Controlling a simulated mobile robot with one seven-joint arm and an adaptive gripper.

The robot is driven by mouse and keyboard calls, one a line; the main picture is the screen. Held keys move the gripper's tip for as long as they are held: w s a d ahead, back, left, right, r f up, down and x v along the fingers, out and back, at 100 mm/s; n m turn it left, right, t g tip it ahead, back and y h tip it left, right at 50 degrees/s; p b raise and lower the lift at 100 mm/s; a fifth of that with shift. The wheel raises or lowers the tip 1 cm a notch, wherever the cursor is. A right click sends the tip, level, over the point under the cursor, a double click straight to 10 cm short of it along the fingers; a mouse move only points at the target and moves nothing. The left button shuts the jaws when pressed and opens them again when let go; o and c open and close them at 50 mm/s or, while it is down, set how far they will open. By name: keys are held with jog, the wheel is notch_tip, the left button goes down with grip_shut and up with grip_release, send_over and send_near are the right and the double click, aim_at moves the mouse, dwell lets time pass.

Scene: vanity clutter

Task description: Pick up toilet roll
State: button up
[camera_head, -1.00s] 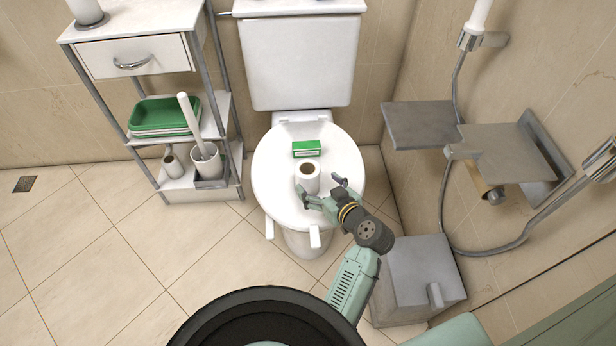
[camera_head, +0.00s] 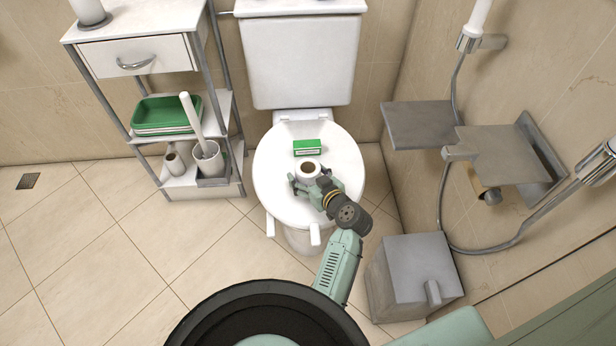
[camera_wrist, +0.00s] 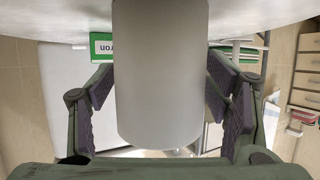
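A white toilet roll (camera_head: 308,169) stands upright on the closed toilet lid (camera_head: 272,185). In the wrist view the roll (camera_wrist: 160,75) fills the middle, between the two fingers of my gripper (camera_wrist: 160,100). In the head view my gripper (camera_head: 311,184) is low over the lid at the near side of the roll and hides the roll's lower part.
A green and white box (camera_head: 307,147) lies just behind the roll on the lid; it shows in the wrist view (camera_wrist: 102,46) too. A shelf unit (camera_head: 209,100) stands at left.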

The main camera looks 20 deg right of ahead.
jog(key=c, duration=0.9)
jog(key=shift+r, duration=0.1)
